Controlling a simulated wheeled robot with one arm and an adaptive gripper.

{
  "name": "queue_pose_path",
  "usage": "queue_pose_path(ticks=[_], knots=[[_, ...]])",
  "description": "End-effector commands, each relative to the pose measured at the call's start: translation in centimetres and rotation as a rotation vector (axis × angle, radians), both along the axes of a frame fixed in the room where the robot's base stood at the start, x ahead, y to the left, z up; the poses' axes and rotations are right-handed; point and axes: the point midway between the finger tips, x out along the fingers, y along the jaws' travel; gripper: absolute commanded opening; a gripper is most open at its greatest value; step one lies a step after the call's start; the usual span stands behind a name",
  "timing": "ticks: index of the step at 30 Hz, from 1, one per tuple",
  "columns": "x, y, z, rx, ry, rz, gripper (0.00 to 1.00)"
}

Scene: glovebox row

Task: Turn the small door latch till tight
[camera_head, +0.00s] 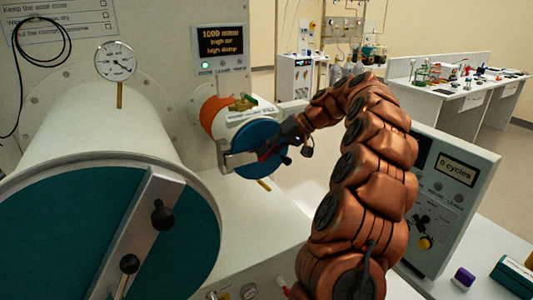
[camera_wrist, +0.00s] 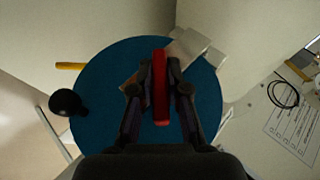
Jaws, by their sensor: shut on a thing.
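The small door (camera_head: 250,133) is a round blue disc on the end of a small white cylinder. In the wrist view the door (camera_wrist: 95,85) fills the middle. A grey metal bar (camera_head: 237,158) crosses the door. A red latch handle (camera_wrist: 161,88) stands out from the door face; only a sliver of it shows in the head view. My gripper (camera_head: 272,151) is at the front of the door. In the wrist view my gripper's (camera_wrist: 160,76) two dark fingers are shut on the red handle, one on each side. The handle's base is partly hidden.
The large teal door (camera_head: 60,245) with its metal bar (camera_head: 150,225) and black knobs is at left. A black knob (camera_wrist: 65,102) stands beside the small door. A pressure gauge (camera_head: 116,61) stands above the large chamber. A panel (camera_head: 455,180) reading "0 cycles" stands behind my arm.

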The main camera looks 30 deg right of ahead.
Motion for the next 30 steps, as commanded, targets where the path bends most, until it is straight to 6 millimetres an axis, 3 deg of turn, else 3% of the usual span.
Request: queue_pose_path(ticks=[3, 4, 11, 22, 30], knots=[[0.0, 0.0, 0.1, 0.0, -0.001, 0.001, 0.0], [0.0, 0.0, 0.1, 0.0, -0.001, 0.001, 0.16], [0.0, 0.0, 0.0, 0.0, 0.0, 0.0, 0.4], [-0.1, -0.2, 0.2, -0.001, -0.002, -0.001, 0.4], [-1.2, -2.0, 1.9, -0.002, -0.003, -0.002, 0.4]])
